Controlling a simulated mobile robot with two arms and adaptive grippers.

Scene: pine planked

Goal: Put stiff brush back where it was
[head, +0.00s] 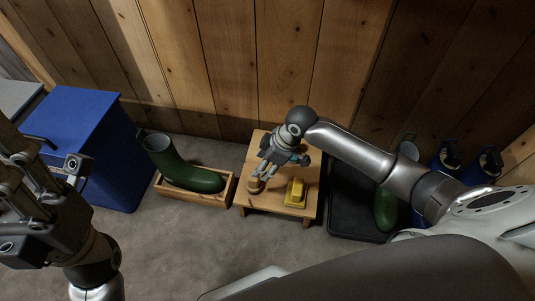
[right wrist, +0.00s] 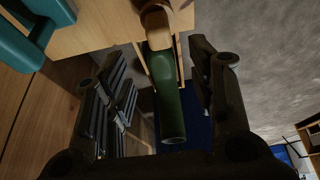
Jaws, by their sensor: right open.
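A small brown piece with a pale wooden part (head: 255,186), possibly the stiff brush, is at the left edge of the low wooden stand (head: 275,204). It also shows at the top of the right wrist view (right wrist: 157,18). My right gripper (head: 264,172) is open above the stand, close to this piece. In the wrist view the piece lies beyond the gap between the fingers, and no grip on it shows. My left gripper (head: 38,185) is at the left, away from the stand; its jaws are unclear.
A yellow object (head: 296,193) and a teal object (right wrist: 28,35) are on the stand. A blue bin (head: 90,150) is farther left; a black tray (head: 345,215) is right.

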